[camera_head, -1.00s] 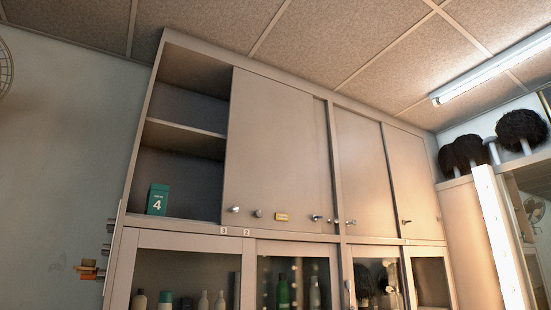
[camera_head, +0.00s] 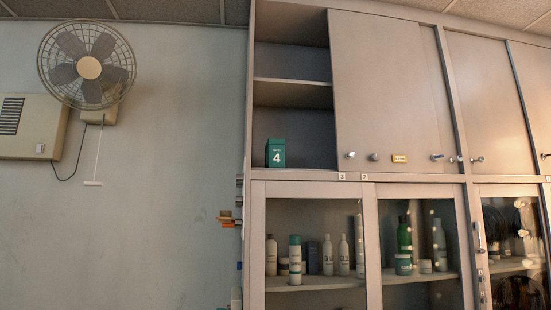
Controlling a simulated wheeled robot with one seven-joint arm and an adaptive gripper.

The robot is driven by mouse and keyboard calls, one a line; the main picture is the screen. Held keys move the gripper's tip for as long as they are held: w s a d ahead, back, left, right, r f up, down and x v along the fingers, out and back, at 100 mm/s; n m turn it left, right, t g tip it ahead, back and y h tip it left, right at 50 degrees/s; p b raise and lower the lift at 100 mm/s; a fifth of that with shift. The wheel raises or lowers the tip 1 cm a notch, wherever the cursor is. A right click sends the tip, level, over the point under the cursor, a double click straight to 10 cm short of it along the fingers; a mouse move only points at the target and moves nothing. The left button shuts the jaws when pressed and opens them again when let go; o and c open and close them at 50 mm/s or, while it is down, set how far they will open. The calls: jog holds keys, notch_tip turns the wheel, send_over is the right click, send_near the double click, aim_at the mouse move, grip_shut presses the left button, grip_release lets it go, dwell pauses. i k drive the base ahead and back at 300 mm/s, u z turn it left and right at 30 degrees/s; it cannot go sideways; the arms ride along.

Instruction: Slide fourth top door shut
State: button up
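The tall beige cabinet (camera_head: 352,176) has sliding top doors. Its upper left bay (camera_head: 291,120) is open, showing a shelf and a green box marked 4 (camera_head: 275,153). Right of the opening is a wide door panel (camera_head: 385,80) with knobs along its bottom edge. A narrow strip of another panel (camera_head: 437,90) shows behind its right edge. Past an upright post are a third panel (camera_head: 490,95) and, cut off by the right picture edge, a fourth panel (camera_head: 536,85). Whether that right bay is fully closed cannot be seen. My gripper is not in view.
Below, glass-fronted bays hold several bottles (camera_head: 327,255). A wall fan (camera_head: 88,66) and a beige wall unit (camera_head: 28,127) hang on the left wall. Small items (camera_head: 228,219) stick out from the cabinet's left side. The wall between is bare.

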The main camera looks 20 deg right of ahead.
aim_at(384, 106)
jog(key=u, duration=0.8)
jog(key=i, duration=0.9)
jog(key=z, duration=1.95)
